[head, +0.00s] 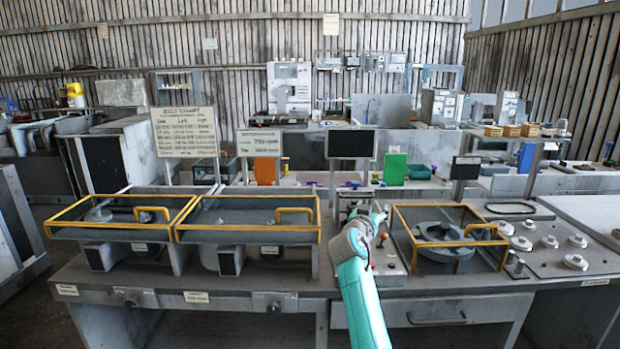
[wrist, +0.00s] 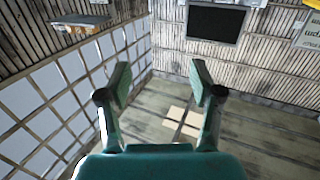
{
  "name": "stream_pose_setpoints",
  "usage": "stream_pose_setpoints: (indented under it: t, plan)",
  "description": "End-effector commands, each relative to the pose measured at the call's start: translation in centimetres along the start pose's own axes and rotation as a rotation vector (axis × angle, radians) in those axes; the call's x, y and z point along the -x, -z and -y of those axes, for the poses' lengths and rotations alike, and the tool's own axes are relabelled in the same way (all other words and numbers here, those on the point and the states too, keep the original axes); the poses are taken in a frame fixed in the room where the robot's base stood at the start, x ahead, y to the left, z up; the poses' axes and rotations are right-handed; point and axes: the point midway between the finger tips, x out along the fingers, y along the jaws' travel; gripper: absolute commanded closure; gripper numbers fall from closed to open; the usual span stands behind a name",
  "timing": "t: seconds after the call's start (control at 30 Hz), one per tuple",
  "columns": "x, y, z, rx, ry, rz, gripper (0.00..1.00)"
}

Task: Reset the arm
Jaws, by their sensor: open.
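My teal arm reaches up over the front of the grey workbench (head: 240,283) in the head view. My gripper (head: 380,212) is at its far end, above the bench between the middle and right yellow-framed stations, and looks small there. In the wrist view my gripper (wrist: 160,85) has its two fingers spread wide apart with nothing between them. Beyond the fingers the wrist view shows slatted walls, pale panels and a dark screen (wrist: 215,24). No object is held.
Two yellow-framed covers (head: 245,234) stand left of the arm. A yellow-framed housing with a round rotor (head: 445,233) stands close on the right, with several round metal parts (head: 549,241) beyond. A sign board (head: 185,131) and a black screen (head: 351,143) rise behind.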

Motion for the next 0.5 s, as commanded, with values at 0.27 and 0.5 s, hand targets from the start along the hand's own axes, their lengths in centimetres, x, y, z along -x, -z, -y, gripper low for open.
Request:
stream_pose_setpoints:
  t: [0.27, 0.5]
  plan:
    - [2.2, -7.2, -0.9, 0.030, 0.051, 0.032, 0.35]
    - [6.6, -16.7, -2.7, 0.067, 0.124, 0.074, 0.35]
